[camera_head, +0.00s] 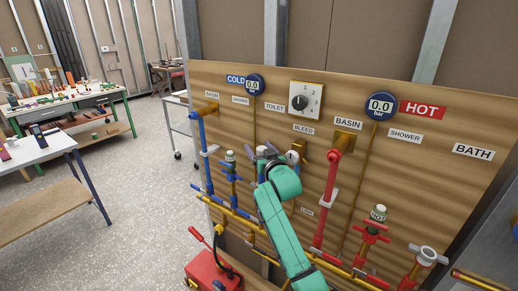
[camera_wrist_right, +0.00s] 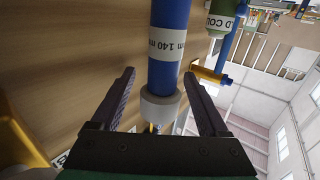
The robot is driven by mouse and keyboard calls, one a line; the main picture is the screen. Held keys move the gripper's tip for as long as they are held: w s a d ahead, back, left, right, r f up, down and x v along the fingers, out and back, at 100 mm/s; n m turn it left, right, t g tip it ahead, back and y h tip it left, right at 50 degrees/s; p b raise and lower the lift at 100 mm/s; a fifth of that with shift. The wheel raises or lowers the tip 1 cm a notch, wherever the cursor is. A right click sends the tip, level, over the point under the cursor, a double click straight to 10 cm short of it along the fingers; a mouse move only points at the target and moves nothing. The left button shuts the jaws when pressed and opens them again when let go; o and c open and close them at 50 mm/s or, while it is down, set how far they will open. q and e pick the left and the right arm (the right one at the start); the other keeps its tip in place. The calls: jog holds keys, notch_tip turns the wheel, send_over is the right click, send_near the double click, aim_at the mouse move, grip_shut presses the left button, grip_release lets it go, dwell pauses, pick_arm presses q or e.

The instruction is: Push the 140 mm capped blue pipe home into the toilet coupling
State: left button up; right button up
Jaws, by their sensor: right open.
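The blue pipe (camera_wrist_right: 168,75) shows in the right wrist view with a white band reading "140 mm". A pale grey cap (camera_wrist_right: 161,108) covers its near end. The pipe runs out of the top of that view, so its other end is hidden. My right gripper (camera_wrist_right: 158,73) is open, one finger on each side of the pipe, with gaps visible. In the head view my right gripper (camera_head: 276,156) is in front of the board below the TOILET label (camera_head: 274,106). It hides most of the pipe there, and I cannot make out the toilet coupling. My left gripper is out of view.
The wooden board (camera_head: 440,190) carries blue cold pipes (camera_head: 203,155) to the left and a red hot pipe (camera_head: 329,200) close on the right. A red toolbox-like object (camera_head: 211,273) sits low in front. Workbenches (camera_head: 65,105) stand at left, with open floor between.

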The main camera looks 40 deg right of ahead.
notch_tip(320, 180, up, 20)
jog(key=b, duration=0.3)
jog(key=shift+b, duration=0.3)
jog(key=shift+f, duration=0.1)
dwell(0.4)
